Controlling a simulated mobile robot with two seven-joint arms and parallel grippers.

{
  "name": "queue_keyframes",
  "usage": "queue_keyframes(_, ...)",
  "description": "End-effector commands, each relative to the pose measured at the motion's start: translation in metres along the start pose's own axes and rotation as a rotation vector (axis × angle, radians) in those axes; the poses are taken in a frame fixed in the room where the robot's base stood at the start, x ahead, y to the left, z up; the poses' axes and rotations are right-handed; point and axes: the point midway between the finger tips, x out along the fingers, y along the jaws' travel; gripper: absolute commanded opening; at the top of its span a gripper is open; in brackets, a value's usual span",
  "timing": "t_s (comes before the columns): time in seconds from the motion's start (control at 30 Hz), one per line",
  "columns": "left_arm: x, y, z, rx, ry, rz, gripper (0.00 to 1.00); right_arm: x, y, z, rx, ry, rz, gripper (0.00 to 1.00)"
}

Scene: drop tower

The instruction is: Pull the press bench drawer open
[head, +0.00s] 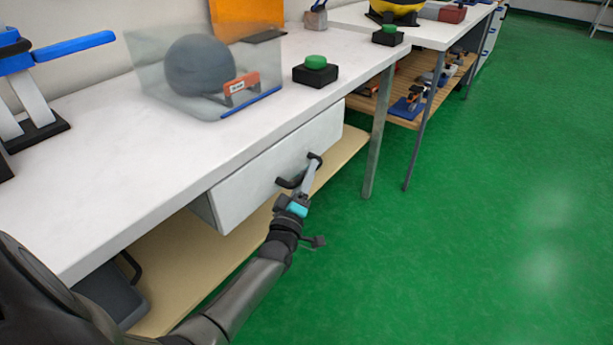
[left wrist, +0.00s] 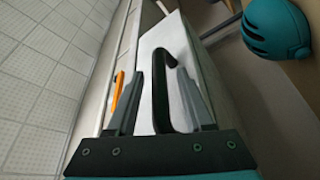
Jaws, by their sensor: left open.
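The press bench drawer (head: 270,165) has a plain white front and hangs under the white bench top. Its black bar handle (head: 288,183) shows on the front, partly hidden by my left gripper (head: 308,172). In the left wrist view, the black handle (left wrist: 158,95) lies between the two grey fingers of my left gripper (left wrist: 160,72). The fingers are apart, one on each side of the handle, and not closed on it. The drawer front (left wrist: 178,45) is just beyond the fingertips. My right gripper is not in view.
On the bench top (head: 110,120) stand a clear box (head: 150,65) with a grey ball (head: 200,65) and a green button on a black base (head: 315,71). A metal leg (head: 378,135) stands right of the drawer. A lower shelf (head: 180,270) runs beneath. The green floor (head: 480,220) is clear.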

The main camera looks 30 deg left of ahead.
Motion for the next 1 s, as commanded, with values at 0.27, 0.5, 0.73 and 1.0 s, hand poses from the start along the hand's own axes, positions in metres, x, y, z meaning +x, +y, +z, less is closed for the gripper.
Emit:
queue_keyframes(0.27,0.0016,0.0002,-0.0004,0.000,0.000,0.000,0.52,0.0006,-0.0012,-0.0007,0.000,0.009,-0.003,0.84)
queue_keyframes(0.5,0.0014,0.0002,-0.0003,0.000,0.000,0.001,0.32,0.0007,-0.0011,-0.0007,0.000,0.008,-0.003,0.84)
queue_keyframes(0.73,0.0012,0.0002,-0.0002,0.000,0.000,0.001,0.06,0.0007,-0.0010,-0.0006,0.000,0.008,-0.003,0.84)
queue_keyframes(1.0,0.0011,0.0002,-0.0001,0.000,0.000,0.000,0.00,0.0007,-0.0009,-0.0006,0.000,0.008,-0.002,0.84)
